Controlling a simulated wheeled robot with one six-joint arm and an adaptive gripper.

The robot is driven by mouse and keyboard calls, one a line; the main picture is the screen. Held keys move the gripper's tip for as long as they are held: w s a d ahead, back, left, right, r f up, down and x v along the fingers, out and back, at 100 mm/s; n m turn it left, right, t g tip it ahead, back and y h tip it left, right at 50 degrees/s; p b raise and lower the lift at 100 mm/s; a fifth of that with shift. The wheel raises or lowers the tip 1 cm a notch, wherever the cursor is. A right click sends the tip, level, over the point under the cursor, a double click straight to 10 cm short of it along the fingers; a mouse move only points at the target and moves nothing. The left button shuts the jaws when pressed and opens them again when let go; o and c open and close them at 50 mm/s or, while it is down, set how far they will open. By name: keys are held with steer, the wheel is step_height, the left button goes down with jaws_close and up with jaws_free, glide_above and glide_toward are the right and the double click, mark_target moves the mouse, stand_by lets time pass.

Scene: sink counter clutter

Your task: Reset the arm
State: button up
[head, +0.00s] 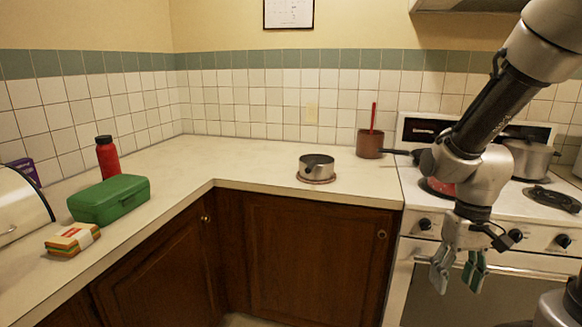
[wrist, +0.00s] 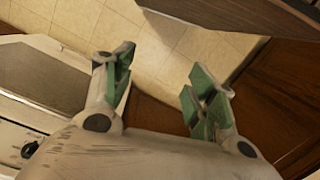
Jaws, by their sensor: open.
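My gripper (head: 458,272) hangs at the right of the head view, pointing down in front of the stove. Its two green-padded fingers are apart, with nothing between them. In the wrist view my gripper (wrist: 158,88) is also open and empty, with floor tiles beyond its fingers. My arm reaches down from the upper right of the head view and hides part of the stove.
The white stove (head: 520,216) carries a pot (head: 530,160) at the back. On the counter (head: 240,160) are a small pot (head: 316,167), a brown pot (head: 370,144), a green box (head: 108,199), a red bottle (head: 106,158) and a sandwich (head: 72,240). The counter's middle is clear.

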steer(key=s+d+r+t, duration=0.1)
steer(key=s+r+t, duration=0.1)
steer(key=r, duration=0.6)
steer(key=s+d+r+t, duration=0.1)
steer(key=s+r+t, duration=0.2)
steer(key=r, duration=0.5)
steer(key=shift+s+d+r+t, duration=0.2)
steer(key=shift+s+t, duration=0.1)
steer(key=shift+s, duration=0.1)
